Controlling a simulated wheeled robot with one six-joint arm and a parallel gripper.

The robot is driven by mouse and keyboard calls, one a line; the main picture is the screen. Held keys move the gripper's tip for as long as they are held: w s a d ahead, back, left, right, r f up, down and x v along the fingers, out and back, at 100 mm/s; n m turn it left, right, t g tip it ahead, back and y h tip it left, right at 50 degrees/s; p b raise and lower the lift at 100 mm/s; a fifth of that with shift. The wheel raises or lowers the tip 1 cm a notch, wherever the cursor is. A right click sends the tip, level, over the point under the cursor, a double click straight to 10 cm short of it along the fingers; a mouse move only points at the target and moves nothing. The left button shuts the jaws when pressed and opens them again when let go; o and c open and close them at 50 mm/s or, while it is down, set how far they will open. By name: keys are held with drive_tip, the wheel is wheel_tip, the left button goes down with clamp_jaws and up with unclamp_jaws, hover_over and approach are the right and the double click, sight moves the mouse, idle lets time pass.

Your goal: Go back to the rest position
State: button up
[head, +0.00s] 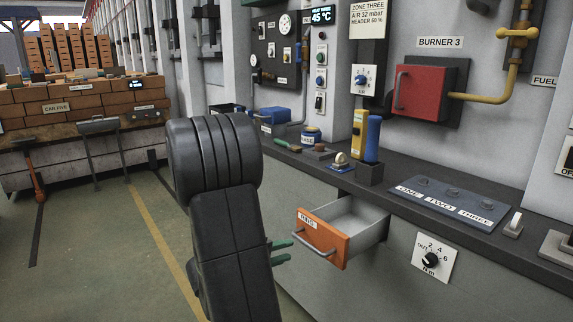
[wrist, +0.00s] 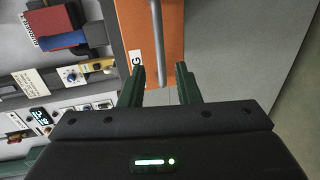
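My gripper (head: 281,252) shows its green fingers just past my dark arm in the head view, left of the open drawer (head: 372,219). In the wrist view my gripper (wrist: 162,78) has its two fingers spread apart with nothing clamped between them. The drawer's orange front (head: 322,235) carries a grey bar handle (head: 314,235), and the drawer is pulled out from under the counter. In the wrist view the handle (wrist: 158,45) lines up with the gap between the fingers. In the head view the fingertips look apart from the handle. Part of my gripper is hidden behind my arm.
The dark counter (head: 460,217) bears a blue cylinder (head: 373,138), a yellow block (head: 358,131) and a panel labelled ONE, TWO, THREE (head: 444,199). A red burner door (head: 420,91) is on the wall. Open floor (head: 110,255) lies left, before the brick stack (head: 75,104).

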sight(306, 244)
drive_tip(key=x, duration=0.9)
drive_tip(key=shift+b, duration=0.4)
drive_tip(key=shift+s+a+r, duration=0.1)
drive_tip(key=shift+s, duration=0.05)
